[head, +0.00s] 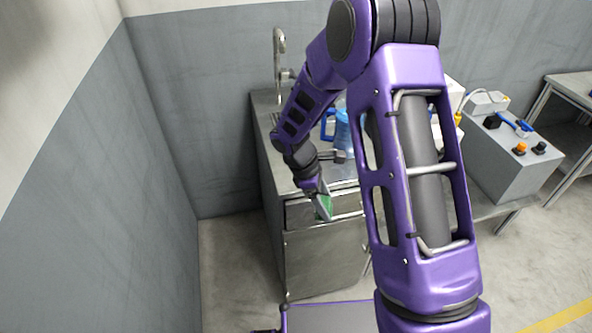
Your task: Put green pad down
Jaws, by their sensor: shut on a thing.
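A green pad (325,207) shows at the end of my arm in the head view. My gripper (321,200) is shut on it, with its fingers pointing down and partly covering it. Gripper and pad appear at the front edge of a metal sink cabinet (318,262), in front of its upper front panel. I cannot tell whether the pad touches the cabinet.
A tap (279,65) rises at the back of the metal counter. A blue jug (343,130) stands on the counter, partly hidden by my arm. A grey control box (505,160) with knobs is at right. Open floor (235,260) lies left of the cabinet.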

